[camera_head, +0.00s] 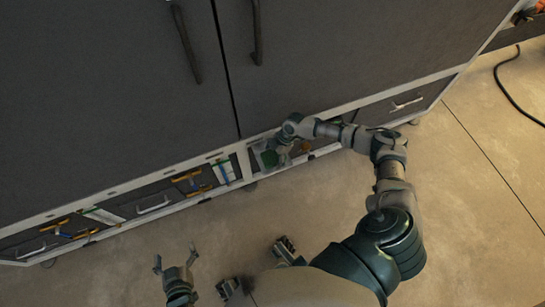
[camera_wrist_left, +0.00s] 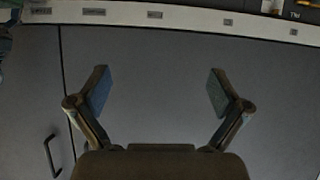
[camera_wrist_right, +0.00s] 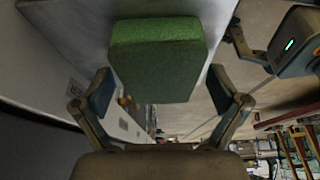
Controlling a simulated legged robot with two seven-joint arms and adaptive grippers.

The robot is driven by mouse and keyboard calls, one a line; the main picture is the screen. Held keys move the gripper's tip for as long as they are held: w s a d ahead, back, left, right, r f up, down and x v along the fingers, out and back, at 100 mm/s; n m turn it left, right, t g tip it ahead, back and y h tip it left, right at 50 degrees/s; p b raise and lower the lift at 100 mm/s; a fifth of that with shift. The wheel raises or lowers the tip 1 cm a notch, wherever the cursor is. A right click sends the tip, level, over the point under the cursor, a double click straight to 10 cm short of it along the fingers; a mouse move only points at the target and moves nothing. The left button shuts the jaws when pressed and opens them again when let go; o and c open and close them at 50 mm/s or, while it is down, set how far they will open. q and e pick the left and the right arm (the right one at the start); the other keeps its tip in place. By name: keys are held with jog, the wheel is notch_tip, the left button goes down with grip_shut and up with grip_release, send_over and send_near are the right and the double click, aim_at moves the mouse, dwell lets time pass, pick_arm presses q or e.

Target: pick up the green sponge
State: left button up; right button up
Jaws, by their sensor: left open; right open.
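The green sponge (camera_wrist_right: 158,60) fills the upper middle of the right wrist view, a thick block against a pale surface. My right gripper (camera_wrist_right: 161,88) is open. Its fingertips appear on either side of the sponge's lower part; I cannot tell how deep the sponge is between them. My left gripper (camera_head: 175,257) is open and empty, low in the head view, away from the sponge. Its open fingers also show in the left wrist view (camera_wrist_left: 156,88).
A tall dark cabinet (camera_head: 120,90) with long handles stands ahead. Along its base runs a pale-framed row of recesses holding yellow-handled tools (camera_head: 187,178) and drawer handles (camera_head: 153,206). A black cable (camera_head: 510,92) lies at the right. The concrete floor (camera_head: 480,210) is mostly clear.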

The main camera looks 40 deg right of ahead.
jog(key=shift+d, duration=0.2)
jog(key=c, duration=0.6)
jog(key=shift+d+f, duration=0.15)
jog(key=shift+c, duration=1)
pick_arm(q)
jog(key=shift+d+r, duration=0.1)
jog(key=shift+d, duration=0.25)
jog(key=shift+a, duration=0.1)
